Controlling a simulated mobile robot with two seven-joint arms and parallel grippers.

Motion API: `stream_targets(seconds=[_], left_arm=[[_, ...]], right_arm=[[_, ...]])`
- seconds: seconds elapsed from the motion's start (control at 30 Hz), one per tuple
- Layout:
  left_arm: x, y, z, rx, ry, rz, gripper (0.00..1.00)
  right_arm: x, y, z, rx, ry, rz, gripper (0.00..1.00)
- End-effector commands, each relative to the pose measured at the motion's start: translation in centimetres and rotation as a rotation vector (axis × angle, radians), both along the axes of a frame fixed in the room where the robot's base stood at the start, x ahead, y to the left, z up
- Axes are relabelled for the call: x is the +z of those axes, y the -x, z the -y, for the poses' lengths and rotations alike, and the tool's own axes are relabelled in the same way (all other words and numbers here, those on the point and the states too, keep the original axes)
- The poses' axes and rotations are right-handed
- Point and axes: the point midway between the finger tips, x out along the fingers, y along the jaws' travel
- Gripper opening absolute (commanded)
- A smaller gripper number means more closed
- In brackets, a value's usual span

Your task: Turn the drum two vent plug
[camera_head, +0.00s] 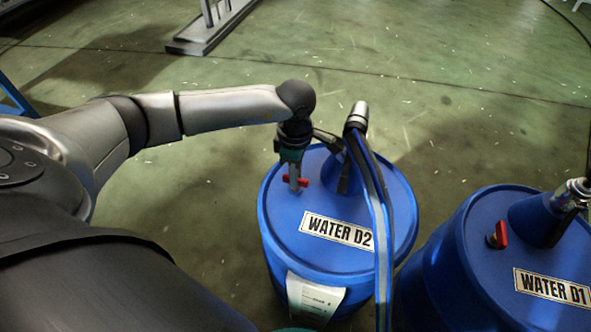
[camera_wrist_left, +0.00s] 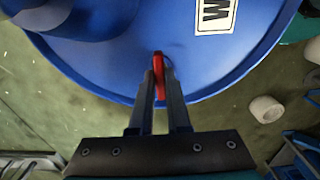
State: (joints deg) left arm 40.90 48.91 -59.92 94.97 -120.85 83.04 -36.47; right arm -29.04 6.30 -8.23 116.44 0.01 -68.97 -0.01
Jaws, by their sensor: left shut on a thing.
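The drum two, a blue drum (camera_head: 280,225) labelled WATER D2, stands upright in the middle of the head view. Its red vent plug (camera_head: 303,181) is on the lid's left side. My left gripper (camera_head: 295,184) reaches down from above and is shut on the plug. In the left wrist view the red plug (camera_wrist_left: 158,75) sits between the two fingers of my left gripper (camera_wrist_left: 160,85), over the blue lid (camera_wrist_left: 115,70). The fingers hide part of the plug. My right gripper is not in view.
A hose (camera_head: 378,200) rises from drum two's lid and hangs over its front, right of my gripper. A second blue drum (camera_head: 480,255) labelled WATER D1, with a red plug (camera_head: 498,235), stands at the right. The green floor left of drum two is clear.

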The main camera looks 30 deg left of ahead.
Motion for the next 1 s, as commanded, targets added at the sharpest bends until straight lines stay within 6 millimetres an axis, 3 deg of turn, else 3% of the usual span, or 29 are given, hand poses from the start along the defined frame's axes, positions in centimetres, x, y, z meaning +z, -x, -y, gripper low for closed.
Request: stream_targets(seconds=[0.5,1.0], left_arm=[[0.2,0.0,0.0,0.402,0.000,0.000,0.00],[0.1,-0.1,0.0,0.517,0.000,0.001,0.00]], right_arm=[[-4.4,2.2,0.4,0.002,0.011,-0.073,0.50],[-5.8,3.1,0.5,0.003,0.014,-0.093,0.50]])
